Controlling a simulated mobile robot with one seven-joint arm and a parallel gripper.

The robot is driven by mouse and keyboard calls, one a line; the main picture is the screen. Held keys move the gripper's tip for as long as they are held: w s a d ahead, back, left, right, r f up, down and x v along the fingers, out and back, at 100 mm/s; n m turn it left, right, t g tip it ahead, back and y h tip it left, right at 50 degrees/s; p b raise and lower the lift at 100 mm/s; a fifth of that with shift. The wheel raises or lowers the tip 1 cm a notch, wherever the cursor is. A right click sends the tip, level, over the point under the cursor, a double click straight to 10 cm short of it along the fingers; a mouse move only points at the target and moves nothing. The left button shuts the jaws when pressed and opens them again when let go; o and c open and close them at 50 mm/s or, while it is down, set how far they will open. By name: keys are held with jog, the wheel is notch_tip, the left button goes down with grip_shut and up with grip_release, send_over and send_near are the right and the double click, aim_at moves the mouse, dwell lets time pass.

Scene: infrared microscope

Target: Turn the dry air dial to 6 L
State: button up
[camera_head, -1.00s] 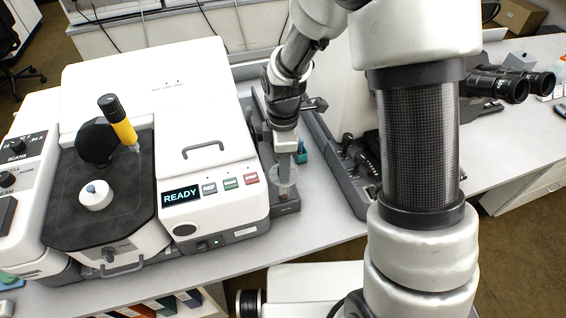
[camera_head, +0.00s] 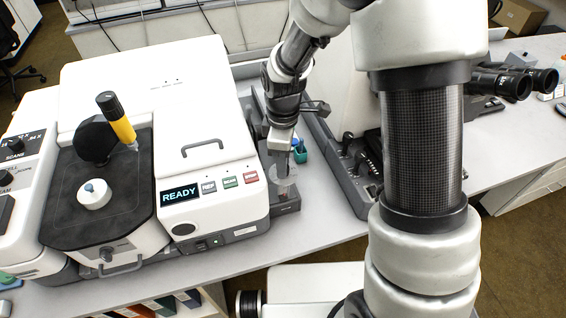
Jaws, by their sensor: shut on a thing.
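My gripper (camera_head: 283,168) points down at the narrow grey unit (camera_head: 287,205) beside the right side of the white instrument. Its fingers are shut at a clear, pale part (camera_head: 286,184) on top of this unit. The dry air dial is not clearly visible; what the fingers hold there appears to be the dial, mostly hidden by them. Its scale and reading are too small to make out.
A teal container (camera_head: 300,153) stands just right of my gripper. A dark grey microscope base (camera_head: 340,170) lies further right. The front bench strip is clear.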

jog(key=m+b, duration=0.1)
jog(key=m, duration=0.6)
jog(key=m+b, duration=0.1)
jog(key=m, duration=0.3)
jog(key=shift+w, duration=0.1)
jog(key=m, duration=0.3)
jog(key=shift+m, duration=0.3)
jog(key=m, duration=0.6)
jog(key=m+p, duration=0.2)
jog(key=m, duration=0.3)
jog(key=shift+m, duration=0.4)
jog(key=o, duration=1)
jog(key=shift+o, duration=0.2)
